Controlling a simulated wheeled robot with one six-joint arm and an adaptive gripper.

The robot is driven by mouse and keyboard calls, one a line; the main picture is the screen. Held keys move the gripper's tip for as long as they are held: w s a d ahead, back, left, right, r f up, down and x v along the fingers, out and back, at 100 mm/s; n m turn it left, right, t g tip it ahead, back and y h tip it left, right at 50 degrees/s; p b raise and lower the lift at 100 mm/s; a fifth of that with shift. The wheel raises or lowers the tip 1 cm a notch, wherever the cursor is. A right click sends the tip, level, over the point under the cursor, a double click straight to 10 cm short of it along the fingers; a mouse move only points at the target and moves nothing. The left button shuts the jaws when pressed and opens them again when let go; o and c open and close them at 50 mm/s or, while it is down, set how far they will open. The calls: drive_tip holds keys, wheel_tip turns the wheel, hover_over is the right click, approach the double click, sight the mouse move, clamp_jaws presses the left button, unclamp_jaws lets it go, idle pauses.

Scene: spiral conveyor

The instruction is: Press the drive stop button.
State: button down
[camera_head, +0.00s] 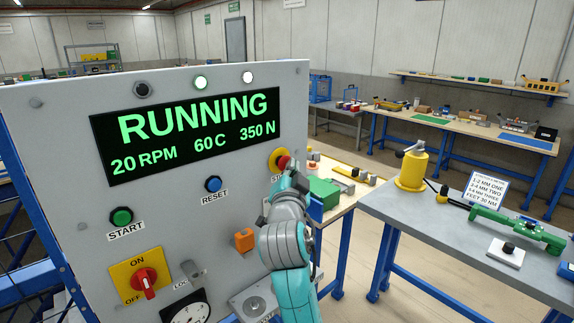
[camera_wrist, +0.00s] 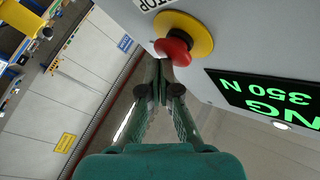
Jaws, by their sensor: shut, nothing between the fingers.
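The stop button (camera_head: 282,161) is a red mushroom head on a yellow round plate, at the right side of the grey control panel (camera_head: 60,190). Its label is mostly hidden behind my arm in the head view. My gripper (camera_head: 292,176) is at the button's right, its tip close to the red head. In the wrist view the red button (camera_wrist: 174,50) is just beyond the shut, empty fingertips (camera_wrist: 160,68). I cannot tell whether they touch.
The panel also carries a green START button (camera_head: 121,216), a blue RESET button (camera_head: 213,184) and a red ON/OFF switch (camera_head: 145,280). An orange block (camera_head: 244,240) juts out left of my arm. A grey table (camera_head: 480,250) with tools stands at the right.

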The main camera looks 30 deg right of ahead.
drive_tip(key=shift+w+a, duration=0.1)
drive_tip(key=shift+w, duration=0.15)
drive_tip(key=shift+s, duration=0.15)
idle(0.5)
drive_tip(key=shift+s+d, duration=0.2)
drive_tip(key=shift+s, duration=0.55)
drive_tip(key=s, duration=0.2)
drive_tip(key=s+d, duration=0.1)
drive_tip(key=s, duration=0.2)
idle(0.9)
